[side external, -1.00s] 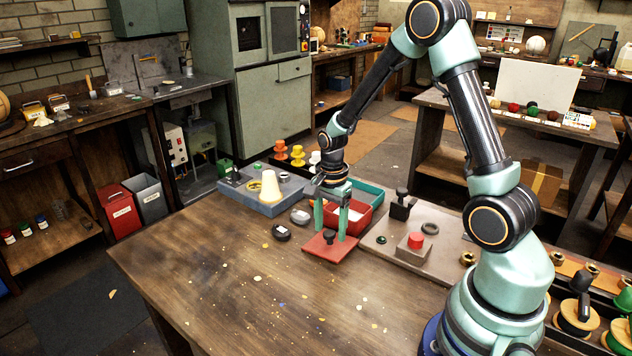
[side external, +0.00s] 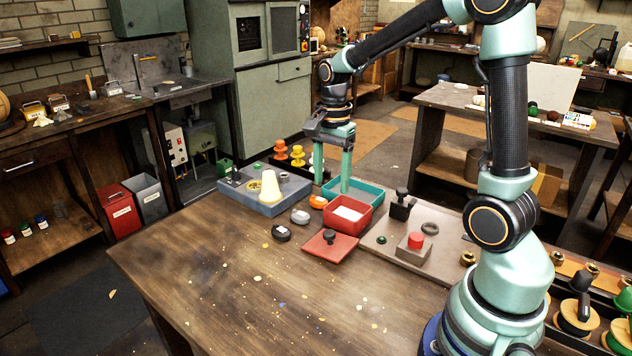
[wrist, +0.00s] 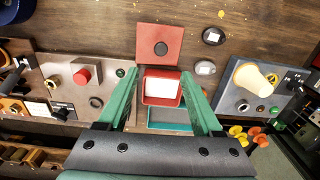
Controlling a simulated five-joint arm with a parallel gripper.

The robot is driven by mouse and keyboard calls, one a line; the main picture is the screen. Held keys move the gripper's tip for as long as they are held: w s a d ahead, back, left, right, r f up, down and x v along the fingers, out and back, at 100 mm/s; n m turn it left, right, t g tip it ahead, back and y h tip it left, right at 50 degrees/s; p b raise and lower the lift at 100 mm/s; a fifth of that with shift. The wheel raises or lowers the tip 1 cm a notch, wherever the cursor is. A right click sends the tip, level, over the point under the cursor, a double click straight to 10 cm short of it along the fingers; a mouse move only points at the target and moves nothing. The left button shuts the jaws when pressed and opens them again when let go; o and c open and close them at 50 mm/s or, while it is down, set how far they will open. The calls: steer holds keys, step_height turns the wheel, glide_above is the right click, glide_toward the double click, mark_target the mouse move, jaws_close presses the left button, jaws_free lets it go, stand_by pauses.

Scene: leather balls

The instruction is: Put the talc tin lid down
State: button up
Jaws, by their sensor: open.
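The talc tin lid (side external: 327,246), a flat red square with a black knob, lies flat on the wooden table. It also shows in the wrist view (wrist: 145,36). The talc tin (side external: 350,225), an open red box with white inside, stands just behind the lid, apart from it. In the wrist view the tin (wrist: 162,101) shows between the fingers. My gripper (side external: 332,186) is open and empty, raised above and behind the tin in the side view. It is clear of the lid.
A teal tray (side external: 374,195) lies behind the tin. A blue-grey block with a cream cone (side external: 270,188) stands to the left. A dark puck (side external: 281,233) and a grey one (side external: 299,216) lie left of the lid. A board with a red button (side external: 416,240) is at right. The front table is clear.

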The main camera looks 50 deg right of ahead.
steer(key=s+a+r+n+t, duration=0.5)
steer(key=a+n, duration=0.5)
steer(key=n, duration=0.7)
step_height(320, 180, up, 3)
steer(key=s, duration=0.3)
steer(key=shift+a+n+t, duration=0.15)
steer(key=shift+n+t, duration=0.15)
